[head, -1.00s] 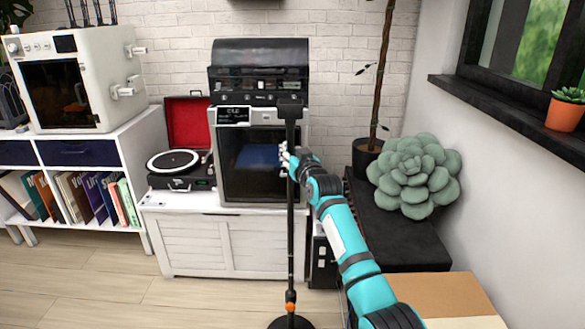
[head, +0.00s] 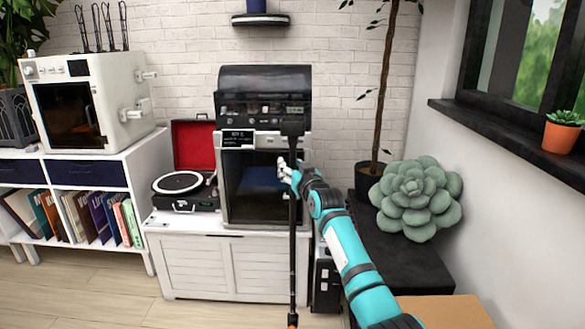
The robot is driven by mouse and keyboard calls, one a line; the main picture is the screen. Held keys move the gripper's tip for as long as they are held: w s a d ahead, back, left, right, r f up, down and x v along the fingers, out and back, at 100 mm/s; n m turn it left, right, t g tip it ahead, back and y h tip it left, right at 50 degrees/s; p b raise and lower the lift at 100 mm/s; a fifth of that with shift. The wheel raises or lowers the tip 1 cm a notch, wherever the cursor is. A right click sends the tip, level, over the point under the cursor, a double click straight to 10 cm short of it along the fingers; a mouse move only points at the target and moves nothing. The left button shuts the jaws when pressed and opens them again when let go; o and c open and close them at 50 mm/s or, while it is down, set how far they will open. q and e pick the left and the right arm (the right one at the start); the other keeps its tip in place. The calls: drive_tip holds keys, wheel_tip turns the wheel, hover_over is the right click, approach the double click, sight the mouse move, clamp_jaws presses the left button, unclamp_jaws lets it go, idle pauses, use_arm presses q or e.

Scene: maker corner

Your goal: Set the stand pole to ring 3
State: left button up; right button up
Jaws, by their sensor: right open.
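The stand pole (head: 292,245) is a thin black upright in the middle of the head view, with a dark block at its top (head: 292,128). My right gripper (head: 286,170) is open at the upper part of the pole, a little below the top block. Its fingers overlap the pole in the picture; I cannot tell whether they touch it. No ring marks can be made out on the pole. My left gripper is not in view.
Behind the pole, a 3D printer-like machine (head: 238,190) and a turntable (head: 180,190) stand on a white cabinet (head: 195,265). A large succulent (head: 417,200) sits on a dark bench at right. A cardboard-coloured surface (head: 440,311) lies at lower right. Wooden floor is clear at lower left.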

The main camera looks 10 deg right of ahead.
drive_tip(key=s+d, duration=0.1)
drive_tip(key=s, duration=1)
drive_tip(key=shift+s+d+f, duration=0.2)
drive_tip(key=shift+s, duration=0.15)
